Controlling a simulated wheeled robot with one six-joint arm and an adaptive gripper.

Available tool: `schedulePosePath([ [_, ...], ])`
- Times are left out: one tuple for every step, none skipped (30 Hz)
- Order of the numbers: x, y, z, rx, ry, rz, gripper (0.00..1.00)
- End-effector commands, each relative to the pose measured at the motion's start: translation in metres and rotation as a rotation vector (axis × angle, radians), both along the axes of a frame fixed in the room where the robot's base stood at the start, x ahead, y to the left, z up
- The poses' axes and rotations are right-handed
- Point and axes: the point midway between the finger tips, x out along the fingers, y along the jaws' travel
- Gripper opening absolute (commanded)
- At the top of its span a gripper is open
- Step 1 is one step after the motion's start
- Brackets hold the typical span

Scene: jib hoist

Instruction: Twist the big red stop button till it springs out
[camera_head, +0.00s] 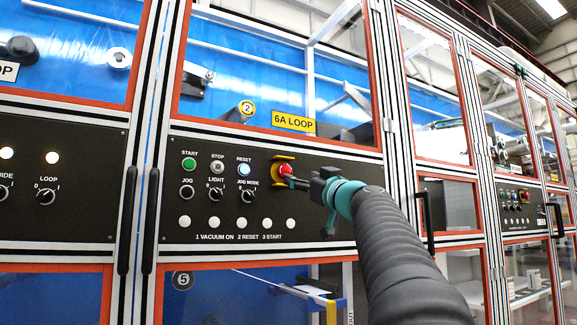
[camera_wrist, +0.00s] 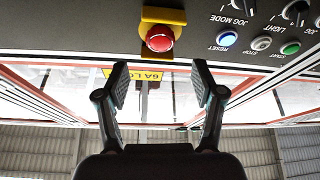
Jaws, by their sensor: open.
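The big red stop button (camera_head: 286,170) sits in a yellow surround (camera_head: 277,158) on the black control panel. In the wrist view the red button (camera_wrist: 160,38) shows upside down, above the space between my fingertips. My gripper (camera_head: 292,181) is in front of the panel, and in the head view its fingers overlap the button's lower edge. In the wrist view my gripper (camera_wrist: 159,75) is open, with a finger on each side and nothing between them. The button looks apart from both fingers there. I cannot tell whether the button is pressed in.
Left of the button are the lit blue RESET button (camera_head: 244,170), the STOP button (camera_head: 217,166), the green START button (camera_head: 189,163) and the JOG MODE knob (camera_head: 248,196). Vertical black handles (camera_head: 150,220) stick out on the frame posts. Glass panels surround the panel.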

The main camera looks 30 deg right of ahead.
Motion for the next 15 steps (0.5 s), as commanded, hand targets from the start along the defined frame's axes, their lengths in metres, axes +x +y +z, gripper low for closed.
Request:
schedulePosePath([
  [0.011, 0.002, 0.009, 0.002, 0.002, 0.003, 0.68],
  [0.016, 0.002, 0.011, 0.002, 0.002, 0.003, 0.68],
  [0.022, 0.003, 0.014, 0.001, 0.001, 0.003, 0.68],
  [0.028, 0.004, 0.016, 0.002, 0.002, 0.004, 0.68],
  [0.032, 0.004, 0.017, 0.002, 0.002, 0.003, 0.68],
  [0.038, 0.005, 0.02, 0.001, 0.001, 0.002, 0.68],
  [0.042, 0.005, 0.021, 0.001, 0.001, 0.002, 0.68],
  [0.046, 0.006, 0.022, 0.002, 0.002, 0.004, 0.68],
  [0.05, 0.006, 0.024, 0.001, 0.002, 0.003, 0.68],
  [0.053, 0.007, 0.025, 0.001, 0.001, 0.002, 0.68],
  [0.056, 0.007, 0.026, 0.001, 0.001, 0.001, 0.68],
  [0.059, 0.007, 0.027, 0.001, 0.001, 0.001, 0.68],
  [0.061, 0.007, 0.027, 0.001, 0.001, 0.001, 0.68],
  [0.063, 0.007, 0.027, 0.001, 0.001, 0.001, 0.68],
  [0.065, 0.008, 0.028, 0.001, 0.001, 0.001, 0.68],
])
